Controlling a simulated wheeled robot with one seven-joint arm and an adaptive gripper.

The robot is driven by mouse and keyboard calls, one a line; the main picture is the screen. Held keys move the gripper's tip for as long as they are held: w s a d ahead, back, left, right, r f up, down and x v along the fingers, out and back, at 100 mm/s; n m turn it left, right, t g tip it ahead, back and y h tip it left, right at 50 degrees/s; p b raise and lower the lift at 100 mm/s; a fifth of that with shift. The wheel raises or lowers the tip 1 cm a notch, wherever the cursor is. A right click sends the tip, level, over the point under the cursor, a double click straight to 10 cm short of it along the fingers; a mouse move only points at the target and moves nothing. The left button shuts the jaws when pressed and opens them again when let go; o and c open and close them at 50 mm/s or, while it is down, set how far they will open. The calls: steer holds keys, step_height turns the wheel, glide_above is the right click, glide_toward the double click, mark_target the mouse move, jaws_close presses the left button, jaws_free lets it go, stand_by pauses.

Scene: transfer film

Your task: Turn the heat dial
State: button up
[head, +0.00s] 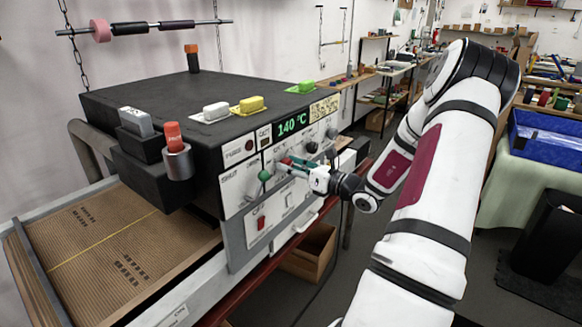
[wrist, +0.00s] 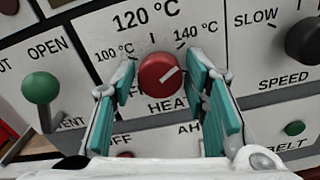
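The heat dial (wrist: 158,76) is a round red knob on the white panel, under the 120 °C mark in the wrist view. Its white pointer line slants up and right, towards the 140 °C mark. My gripper (head: 287,166) is at the panel front; the dial is mostly hidden by it in the head view. In the wrist view its teal finger pads stand left and right of the dial, with gaps showing, so it looks open around the dial.
A green-knobbed vent lever (wrist: 41,90) stands close left of my gripper. A black speed dial (wrist: 304,40) is to the right, with a green belt button (wrist: 294,128) below it. Coloured blocks stand on the dark machine top (head: 165,88). A brown conveyor (head: 90,250) runs at left.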

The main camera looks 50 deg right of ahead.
steer(key=c, duration=0.6)
steer(key=shift+n+b, duration=5.15)
steer(key=shift+n, duration=0.75)
steer(key=shift+a, duration=0.1)
